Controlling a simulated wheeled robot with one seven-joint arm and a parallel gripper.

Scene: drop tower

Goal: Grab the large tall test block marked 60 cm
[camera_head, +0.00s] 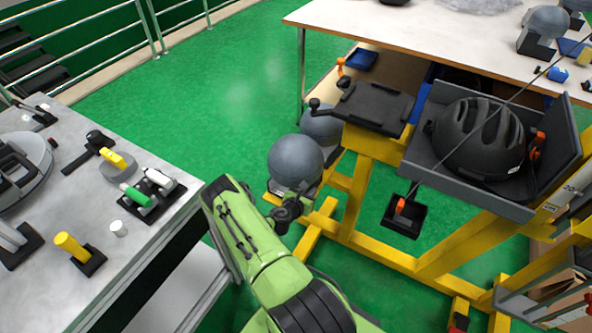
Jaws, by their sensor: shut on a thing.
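My green arm (255,240) reaches up from the bottom middle of the head view. I can make out no tall block with a readable 60 cm mark. A grey post (560,200) at the right has a mark that looks like 20. A grey ball-shaped headform (295,160) stands just beyond the arm, with another ball behind it.
A yellow frame (358,185) carries a grey tray with a black helmet (480,138). A grey bench (150,222) with yellow, green and white tools lies left. A white-topped table (400,32) stands at the back. Green floor (215,100) is clear between them.

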